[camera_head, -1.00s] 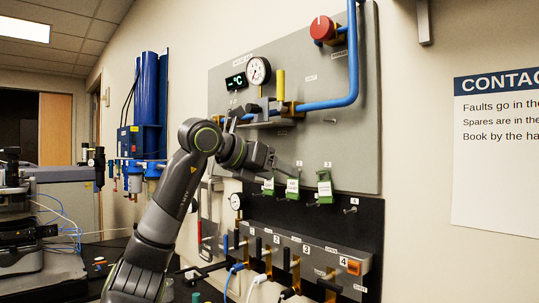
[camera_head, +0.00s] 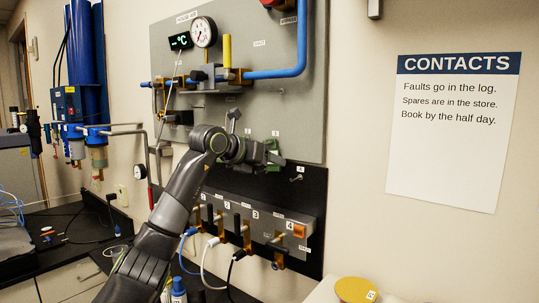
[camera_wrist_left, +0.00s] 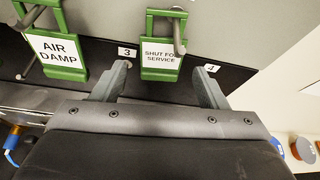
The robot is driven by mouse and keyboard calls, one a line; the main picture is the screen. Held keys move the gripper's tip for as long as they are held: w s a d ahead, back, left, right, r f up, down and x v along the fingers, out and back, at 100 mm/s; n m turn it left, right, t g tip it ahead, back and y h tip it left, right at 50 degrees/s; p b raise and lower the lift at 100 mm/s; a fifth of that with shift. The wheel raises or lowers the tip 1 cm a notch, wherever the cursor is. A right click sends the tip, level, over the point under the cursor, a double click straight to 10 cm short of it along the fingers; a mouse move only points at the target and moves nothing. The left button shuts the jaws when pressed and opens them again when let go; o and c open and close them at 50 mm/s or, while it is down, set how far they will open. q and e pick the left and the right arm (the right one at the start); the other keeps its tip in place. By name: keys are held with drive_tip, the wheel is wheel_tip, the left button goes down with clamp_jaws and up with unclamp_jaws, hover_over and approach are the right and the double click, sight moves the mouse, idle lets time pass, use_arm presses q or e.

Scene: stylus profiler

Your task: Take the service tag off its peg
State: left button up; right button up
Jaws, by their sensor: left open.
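The service tag (camera_wrist_left: 162,55) is a green frame with a white "SHUT FOR SERVICE" label in the left wrist view. It hangs on a grey peg (camera_wrist_left: 179,35), between number plates 3 and 4. My left gripper (camera_wrist_left: 160,80) is open, one finger to each side of the tag's lower part in that view. The fingers do not visibly touch the tag. In the head view my left gripper (camera_head: 266,153) is at the panel and covers most of the tags; some green (camera_head: 273,160) shows at its tip. My right gripper is out of view.
A second green tag, "AIR DAMP" (camera_wrist_left: 58,50), hangs to the left. A bare peg (camera_head: 297,178) sticks out at the right of the dark strip. Below are valves with an orange block (camera_head: 300,231) and hoses. A blue pipe (camera_head: 300,60) runs above.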

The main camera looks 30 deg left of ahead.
use_arm(q)
drive_tip(key=shift+x, duration=1.05)
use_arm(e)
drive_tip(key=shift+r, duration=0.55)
use_arm(q)
clamp_jaws()
drive_tip(key=shift+s, duration=0.1)
drive_tip(key=shift+s+d+r, duration=0.1)
drive_tip(key=shift+s+r, duration=0.05)
drive_tip(key=shift+s+d+r, duration=0.25)
drive_tip(key=shift+s+r, duration=0.2)
drive_tip(key=shift+s, duration=0.25)
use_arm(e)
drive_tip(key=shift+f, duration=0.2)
